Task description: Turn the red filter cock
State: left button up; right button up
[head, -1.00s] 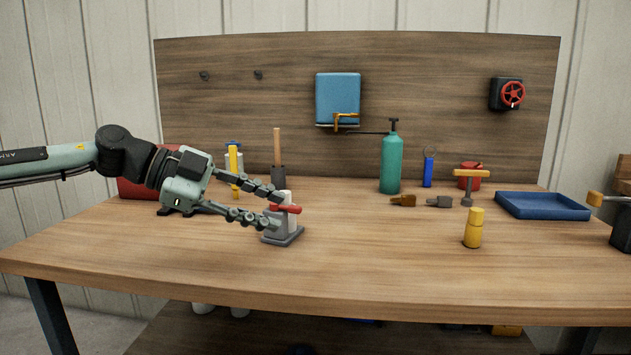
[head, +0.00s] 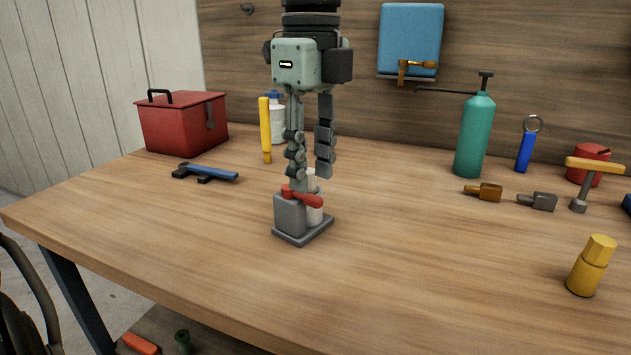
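The red filter cock (head: 303,197) is a short red lever on a small grey block and base plate (head: 290,215). It points to the right across the front of a white cylinder (head: 314,214) on the same base. My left gripper (head: 309,178) hangs above it, pointing straight down. Its two fingers are apart, with nothing clearly held between them. The left fingertip overlaps the top of the lever's left end and the right fingertip is above the white cylinder. I cannot tell whether either touches. The cylinder's top is partly hidden behind the fingers. My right gripper is not in view.
The table front is clear.

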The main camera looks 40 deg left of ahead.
aim_at(313, 195)
pick_arm(q)
jog(key=shift+w+f, duration=0.1)
jog(key=shift+f, duration=1.5)
jog(key=shift+c, duration=0.3)
grip_shut()
